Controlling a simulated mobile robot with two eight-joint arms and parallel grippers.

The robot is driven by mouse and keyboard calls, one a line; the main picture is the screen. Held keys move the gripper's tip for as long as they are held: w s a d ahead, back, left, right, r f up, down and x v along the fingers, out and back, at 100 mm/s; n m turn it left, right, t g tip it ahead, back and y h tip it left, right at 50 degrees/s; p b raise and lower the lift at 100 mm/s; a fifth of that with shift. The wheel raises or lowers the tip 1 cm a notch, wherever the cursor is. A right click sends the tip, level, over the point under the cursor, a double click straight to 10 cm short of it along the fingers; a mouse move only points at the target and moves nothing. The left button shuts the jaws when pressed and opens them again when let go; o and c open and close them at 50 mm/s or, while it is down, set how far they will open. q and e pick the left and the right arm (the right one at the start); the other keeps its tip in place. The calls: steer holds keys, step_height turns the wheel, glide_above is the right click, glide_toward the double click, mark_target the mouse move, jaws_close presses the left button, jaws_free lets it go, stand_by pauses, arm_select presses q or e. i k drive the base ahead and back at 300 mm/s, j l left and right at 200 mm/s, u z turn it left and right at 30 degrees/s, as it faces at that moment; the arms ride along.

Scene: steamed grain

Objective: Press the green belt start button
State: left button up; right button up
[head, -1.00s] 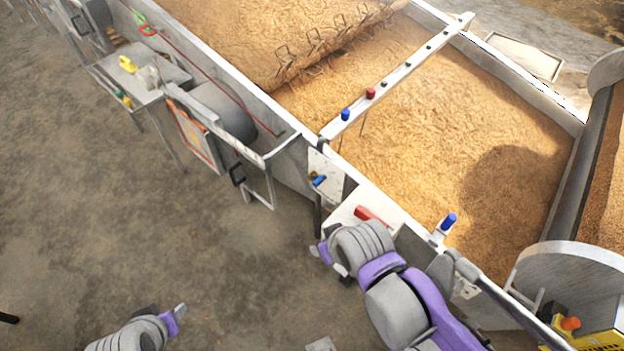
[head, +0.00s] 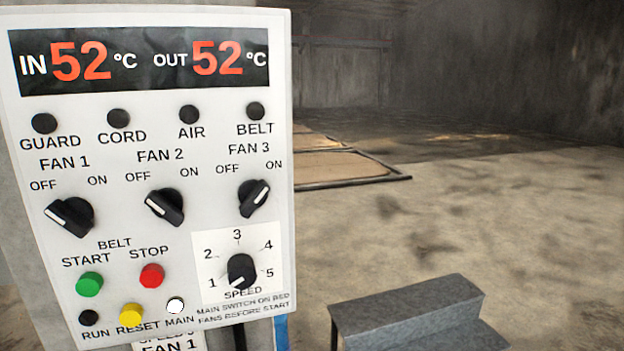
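The green belt START button (head: 89,284) is at the lower left of a white control panel (head: 130,225) in the head view. It is unobstructed. The red STOP button (head: 151,275) is to its right and the yellow RESET button (head: 131,315) is below. The dark RUN lamp (head: 88,318) is beneath START. The MAIN lamp (head: 175,306) looks white. Neither of my grippers is in view.
The GUARD lamp (head: 44,123) and the other top lamps are dark. The FAN 3 knob (head: 254,198) slants towards ON; FAN 1 and FAN 2 slant towards OFF. The SPEED dial (head: 241,271) points near 1. A grey step (head: 405,305) stands at right; floor beyond is open.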

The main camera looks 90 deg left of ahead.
mark_target(88, 285)
steer(key=u, duration=3.95)
